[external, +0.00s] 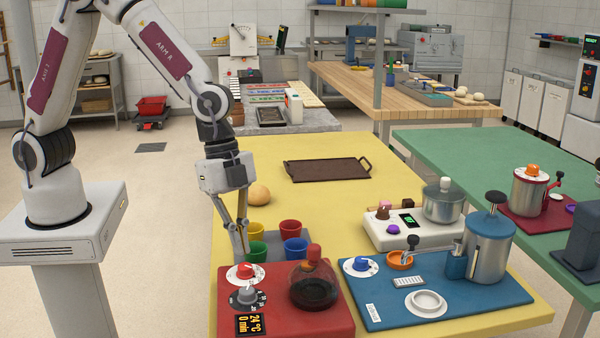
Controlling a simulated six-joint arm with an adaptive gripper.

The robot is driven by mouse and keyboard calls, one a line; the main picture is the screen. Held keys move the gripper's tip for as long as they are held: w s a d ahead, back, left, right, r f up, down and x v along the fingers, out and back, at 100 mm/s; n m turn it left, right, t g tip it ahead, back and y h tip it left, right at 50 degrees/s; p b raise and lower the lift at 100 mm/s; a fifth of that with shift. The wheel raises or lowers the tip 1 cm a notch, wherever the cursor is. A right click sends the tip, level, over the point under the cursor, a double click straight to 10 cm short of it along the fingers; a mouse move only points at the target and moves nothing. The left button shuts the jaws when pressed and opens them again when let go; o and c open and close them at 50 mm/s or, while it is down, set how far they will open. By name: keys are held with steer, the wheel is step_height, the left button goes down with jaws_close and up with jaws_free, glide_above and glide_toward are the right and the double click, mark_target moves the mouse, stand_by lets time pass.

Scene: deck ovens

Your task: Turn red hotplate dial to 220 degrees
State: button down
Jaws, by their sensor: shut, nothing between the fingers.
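The red hotplate (277,325) lies at the front of the yellow table. At its left side it has a red dial (245,270) on a white scale and a grey dial (246,294) on a dark scale below it. Its display (249,325) reads 24 °C and 0 min. A glass vessel with dark contents (314,288) and a red top stands on its right part. My gripper (241,255) points down, shut and empty, with its fingertips just above or behind the red dial. I cannot tell whether they touch it. The dial's scale marks are too small to read.
Yellow, red, green and blue cups (290,228) stand close behind the hotplate. A blue station (385,312) with a blue dial (361,264) and a tall canister (488,247) is to the right. A dark tray (327,170) lies farther back; yellow table around it is clear.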

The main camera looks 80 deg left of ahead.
steer(key=v, duration=0.3)
steer(key=d+v, duration=0.1)
steer(key=shift+w+a+r, duration=0.1)
steer(key=shift+w+r, duration=0.1)
steer(key=shift+r, duration=0.25)
steer(key=shift+s+d+r, duration=0.5)
steer(key=shift+s+d, duration=0.25)
steer(key=shift+s, duration=0.15)
steer(key=shift+f, duration=0.1)
steer(key=shift+s+a+x, duration=0.15)
steer(key=shift+a+x, duration=0.1)
steer(key=shift+x, duration=0.85)
steer(key=shift+s+a+x, duration=0.1)
steer(key=shift+a+x, duration=0.1)
steer(key=shift+x, duration=0.9)
steer(key=shift+s+a+x, duration=0.15)
steer(key=shift+a+x, duration=0.1)
steer(key=shift+x, duration=0.85)
steer(key=shift+f, duration=0.2)
steer(key=shift+w+d, duration=0.15)
